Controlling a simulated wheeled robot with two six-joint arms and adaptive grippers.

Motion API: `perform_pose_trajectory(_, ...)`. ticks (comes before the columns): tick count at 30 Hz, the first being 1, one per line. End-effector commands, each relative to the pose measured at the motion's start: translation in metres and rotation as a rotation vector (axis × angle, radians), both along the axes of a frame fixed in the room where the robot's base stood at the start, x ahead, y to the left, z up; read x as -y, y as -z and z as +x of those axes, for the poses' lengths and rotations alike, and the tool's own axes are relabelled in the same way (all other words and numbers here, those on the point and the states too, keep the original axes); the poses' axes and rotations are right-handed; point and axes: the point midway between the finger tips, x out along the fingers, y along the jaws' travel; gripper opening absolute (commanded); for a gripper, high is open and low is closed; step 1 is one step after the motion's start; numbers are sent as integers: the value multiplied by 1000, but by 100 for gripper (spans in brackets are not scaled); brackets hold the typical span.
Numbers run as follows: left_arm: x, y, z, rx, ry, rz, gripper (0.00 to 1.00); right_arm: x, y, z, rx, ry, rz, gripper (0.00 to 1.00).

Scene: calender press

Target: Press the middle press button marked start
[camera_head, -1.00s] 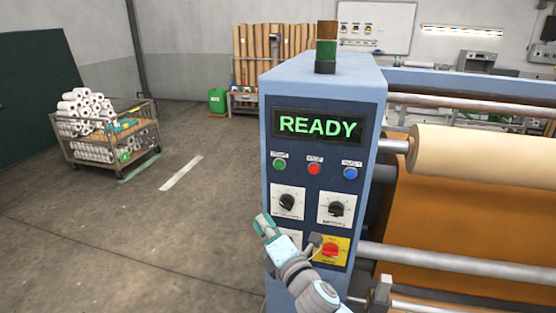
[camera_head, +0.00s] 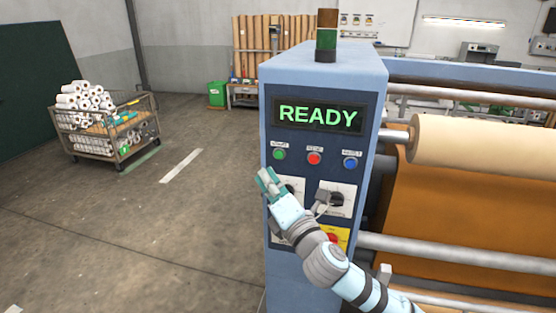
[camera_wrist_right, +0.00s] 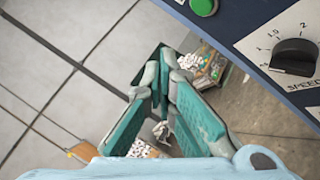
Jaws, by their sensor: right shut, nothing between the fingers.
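The blue press cabinet (camera_head: 320,90) carries a row of three buttons under a display reading READY (camera_head: 318,117). The green button (camera_head: 279,154) is at the left, the red button (camera_head: 314,158) in the middle and the blue button (camera_head: 350,162) at the right. Their small labels are blurred. My right gripper (camera_head: 266,176) is shut and empty, just below and left of the green button, apart from it. In the right wrist view its fingers (camera_wrist_right: 164,85) are together, and the green button (camera_wrist_right: 204,6) shows at the top edge. My left gripper is out of view.
Below the buttons are a left dial, partly behind my gripper, a right dial (camera_head: 337,199) and a red switch on a yellow plate (camera_head: 342,235), partly covered by my arm. Rollers (camera_head: 480,145) with orange sheet lie right. A cart of white rolls (camera_head: 110,130) stands left; floor between is clear.

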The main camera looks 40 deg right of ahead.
Motion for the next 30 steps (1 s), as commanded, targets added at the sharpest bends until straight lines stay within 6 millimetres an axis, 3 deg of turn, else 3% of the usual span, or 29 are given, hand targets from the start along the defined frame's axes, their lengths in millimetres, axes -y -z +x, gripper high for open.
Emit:
perform_pose_trajectory(4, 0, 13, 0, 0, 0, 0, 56, 19, 3, 13, 0, 2, -4, 0)
perform_pose_trajectory(12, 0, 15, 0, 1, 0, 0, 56, 40, 0, 27, 1, 1, 1, 0)
perform_pose_trajectory(30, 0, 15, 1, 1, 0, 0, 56, 42, 0, 29, 1, 2, 2, 0)
